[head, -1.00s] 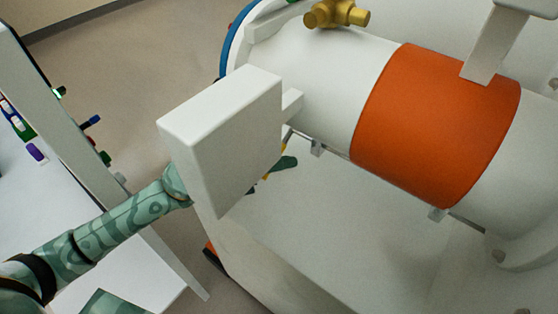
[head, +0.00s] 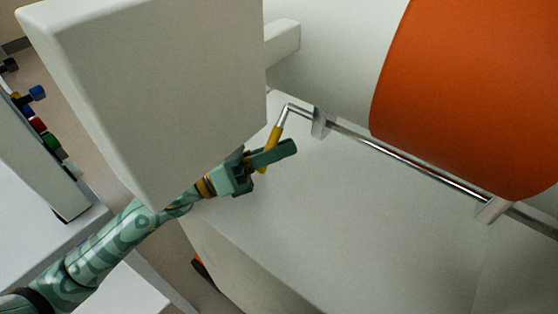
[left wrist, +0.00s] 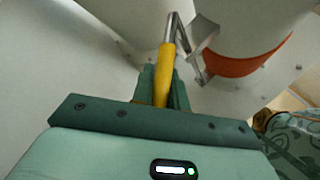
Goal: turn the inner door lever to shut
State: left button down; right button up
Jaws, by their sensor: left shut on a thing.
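My left gripper (head: 266,158) is shut on the yellow grip. In the left wrist view the yellow grip (left wrist: 165,68) stands between the green fingers (left wrist: 160,88), and its lower end is hidden by them. The grip slants down from the rod's bend in the head view. My right gripper is in neither view.
A large white box (head: 150,80) hangs over my left forearm. The white cylinder with a wide orange band (head: 470,90) fills the upper right. A pale flat surface (head: 350,220) lies clear below the rod. A side bench with small coloured items (head: 40,130) stands at left.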

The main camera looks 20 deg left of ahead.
pick_arm(q)
jog(key=shift+w+f+m, duration=0.1)
jog(key=shift+w+m, duration=0.05)
jog(key=shift+m, duration=0.15)
jog(key=c, duration=1.4)
grip_release()
jog(key=b+v, duration=0.1)
jog(key=v, duration=0.6)
jog(key=shift+a+f, duration=0.2)
